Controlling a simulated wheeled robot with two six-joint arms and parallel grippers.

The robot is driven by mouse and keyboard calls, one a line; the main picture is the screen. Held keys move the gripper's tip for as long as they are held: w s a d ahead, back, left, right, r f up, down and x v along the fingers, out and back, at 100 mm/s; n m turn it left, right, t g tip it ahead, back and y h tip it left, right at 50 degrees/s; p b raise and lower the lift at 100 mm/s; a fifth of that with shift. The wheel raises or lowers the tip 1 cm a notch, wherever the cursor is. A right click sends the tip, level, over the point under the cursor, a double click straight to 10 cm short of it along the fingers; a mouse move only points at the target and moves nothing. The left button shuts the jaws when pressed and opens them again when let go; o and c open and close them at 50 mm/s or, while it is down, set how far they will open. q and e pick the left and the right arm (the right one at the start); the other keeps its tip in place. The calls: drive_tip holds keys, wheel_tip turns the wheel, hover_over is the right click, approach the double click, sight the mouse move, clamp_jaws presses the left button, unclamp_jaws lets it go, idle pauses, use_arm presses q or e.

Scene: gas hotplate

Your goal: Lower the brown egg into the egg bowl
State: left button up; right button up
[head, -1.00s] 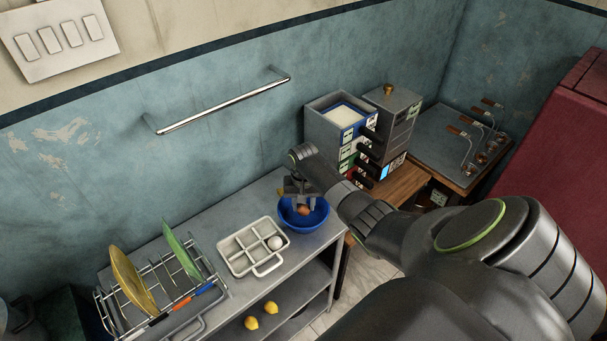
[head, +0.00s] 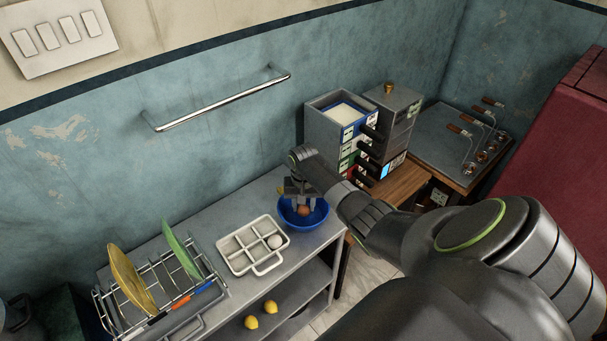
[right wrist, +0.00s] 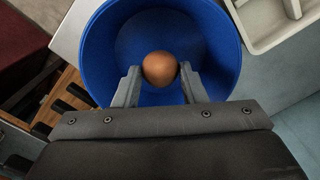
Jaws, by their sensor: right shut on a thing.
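The brown egg (right wrist: 160,68) is held between the two fingers of my right gripper (right wrist: 159,80). In the right wrist view it shows over the inside of the blue egg bowl (right wrist: 97,45), its height above the bowl's floor hard to judge. In the head view the right gripper (head: 302,203) points down into the bowl (head: 314,221), with the egg (head: 303,211) small between its fingertips. The bowl stands upright near the right end of the metal shelf unit. My left gripper does not show.
A dish rack (head: 175,296) with plates is farther left. Stacked drawers (head: 338,125) stand behind right. Two lemons (head: 271,307) lie on the lower shelf.

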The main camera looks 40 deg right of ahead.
drive_tip(key=o, duration=0.7)
wheel_tip(320, 180, up, 17)
drive_tip(key=shift+r+b, duration=0.2)
drive_tip(key=shift+b, duration=0.6)
